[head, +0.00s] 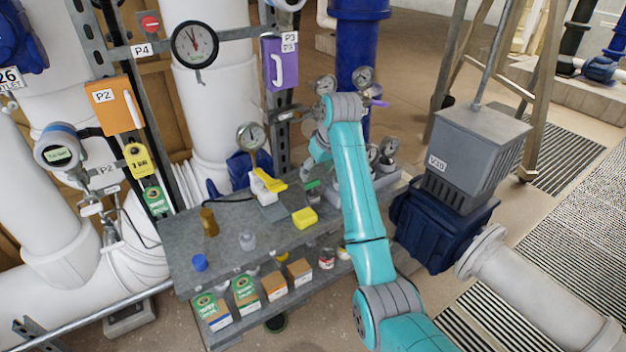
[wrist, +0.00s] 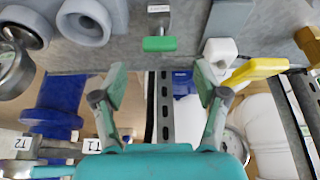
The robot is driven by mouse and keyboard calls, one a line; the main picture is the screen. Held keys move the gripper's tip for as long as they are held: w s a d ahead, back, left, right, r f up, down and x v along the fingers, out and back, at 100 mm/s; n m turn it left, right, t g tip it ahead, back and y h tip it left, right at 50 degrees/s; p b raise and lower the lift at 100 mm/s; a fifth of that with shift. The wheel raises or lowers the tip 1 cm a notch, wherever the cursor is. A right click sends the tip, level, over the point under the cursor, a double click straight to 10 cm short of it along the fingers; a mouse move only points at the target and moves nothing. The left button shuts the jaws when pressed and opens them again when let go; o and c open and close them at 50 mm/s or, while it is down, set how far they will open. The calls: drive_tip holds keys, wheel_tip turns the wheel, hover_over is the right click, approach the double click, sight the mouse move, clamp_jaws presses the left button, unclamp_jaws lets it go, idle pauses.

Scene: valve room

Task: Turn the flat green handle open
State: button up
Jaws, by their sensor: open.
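The flat green handle (wrist: 159,44) sits on a small grey valve body at the top middle of the wrist view. In the head view the green handle (head: 312,184) shows small on the bench, just right of the yellow lever and partly crowded by my arm. My gripper (wrist: 160,76) is open and empty. Its two fingers point toward the handle, one to each side of its line, with a visible gap between fingertips and handle. In the head view my wrist hangs above and beside the handle, and the fingers are hard to make out.
A yellow lever (wrist: 257,70) on a white valve is close to my right finger in the wrist view. Grey round fittings (wrist: 84,22) stand at the left. Pressure gauges (head: 364,77) stand near my wrist. A yellow block (head: 304,218) lies on the grey bench (head: 225,238).

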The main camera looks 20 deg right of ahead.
sight(312, 182)
drive_tip(key=x, duration=0.5)
drive_tip(key=shift+w+f, duration=0.15)
drive_tip(key=shift+f, duration=0.15)
drive_tip(key=c, duration=1.2)
